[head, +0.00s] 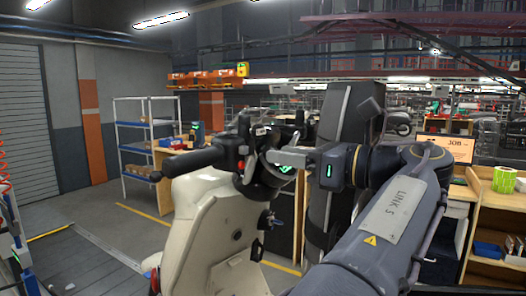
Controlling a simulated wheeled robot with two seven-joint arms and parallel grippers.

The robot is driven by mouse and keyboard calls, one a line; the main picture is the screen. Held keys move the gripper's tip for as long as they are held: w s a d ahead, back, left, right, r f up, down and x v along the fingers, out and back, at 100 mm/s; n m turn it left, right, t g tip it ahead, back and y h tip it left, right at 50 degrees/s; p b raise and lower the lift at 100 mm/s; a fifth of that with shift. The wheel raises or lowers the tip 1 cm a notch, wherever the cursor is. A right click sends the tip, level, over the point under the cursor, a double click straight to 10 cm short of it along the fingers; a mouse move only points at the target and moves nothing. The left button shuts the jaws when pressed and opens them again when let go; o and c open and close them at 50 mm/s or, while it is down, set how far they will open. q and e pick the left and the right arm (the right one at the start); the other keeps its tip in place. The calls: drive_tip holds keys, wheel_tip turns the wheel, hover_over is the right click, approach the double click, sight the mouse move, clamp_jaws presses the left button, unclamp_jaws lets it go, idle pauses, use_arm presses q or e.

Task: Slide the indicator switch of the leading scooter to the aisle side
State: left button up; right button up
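The scooter (208,232) is cream, with its inner leg shield facing me. Its handlebar has a dark grip (190,161) pointing left and a dark switch housing (243,150) with a small red button. The indicator switch itself is too small to make out.
A tall dark upright shape (348,115) stands close behind my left gripper. A wooden shelf (492,225) with boxes and a green roll (504,179) is at the right. A wire rack (147,145) stands back left. The floor between the rack and the scooter is clear.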

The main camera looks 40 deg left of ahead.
sight(247, 150)
use_arm(q)
drive_tip(key=a, duration=0.6)
drive_tip(key=shift+s+a, duration=0.1)
drive_tip(key=shift+s, duration=0.3)
drive_tip(key=shift+s+a, duration=0.15)
drive_tip(key=shift+a, duration=0.1)
